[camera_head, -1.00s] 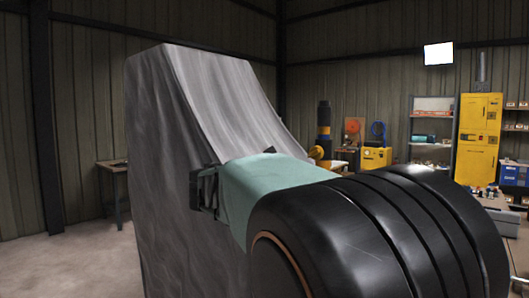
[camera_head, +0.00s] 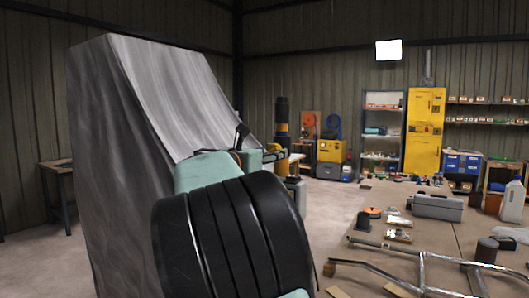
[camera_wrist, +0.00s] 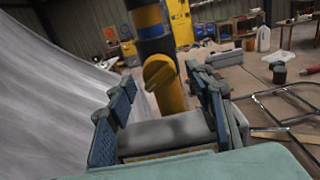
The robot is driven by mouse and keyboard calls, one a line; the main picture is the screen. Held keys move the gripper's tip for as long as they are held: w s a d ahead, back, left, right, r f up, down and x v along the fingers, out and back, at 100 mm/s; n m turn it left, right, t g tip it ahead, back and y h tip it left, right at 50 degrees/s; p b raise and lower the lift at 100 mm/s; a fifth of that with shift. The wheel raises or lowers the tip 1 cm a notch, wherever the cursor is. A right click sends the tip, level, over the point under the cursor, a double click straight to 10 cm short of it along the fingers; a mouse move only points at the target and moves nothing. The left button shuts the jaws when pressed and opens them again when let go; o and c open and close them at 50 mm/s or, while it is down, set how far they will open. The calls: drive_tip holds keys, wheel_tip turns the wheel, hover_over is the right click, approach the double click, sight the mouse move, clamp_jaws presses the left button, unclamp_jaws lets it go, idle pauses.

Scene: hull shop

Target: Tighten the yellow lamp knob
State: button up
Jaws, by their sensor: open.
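The yellow knob (camera_wrist: 159,71) is a round piece with a ridge across its face, on the side of an upright lamp post (camera_wrist: 149,30) banded yellow, black and blue. In the head view the post (camera_head: 282,112) stands just right of the grey hull panel, with yellow showing low on it, partly behind my arm. My gripper (camera_wrist: 163,84) is open and empty. In the wrist view its fingers spread left and right, and the knob shows beyond and between them. A gap between knob and fingers seems to remain, but its depth is hard to judge. The gripper (camera_head: 262,150) looks small in the head view.
The large grey hull panel (camera_head: 140,120) rises close on the left of my arm. A workbench (camera_head: 340,240) at right carries a bent metal tube frame (camera_head: 425,262), a grey toolbox (camera_head: 438,206) and small parts. A yellow cabinet (camera_head: 424,130) stands behind.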

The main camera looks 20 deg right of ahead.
drive_tip(key=shift+w+d, duration=0.25)
drive_tip(key=shift+d, duration=0.05)
drive_tip(key=shift+c, duration=0.4)
drive_tip(key=c, duration=1.1)
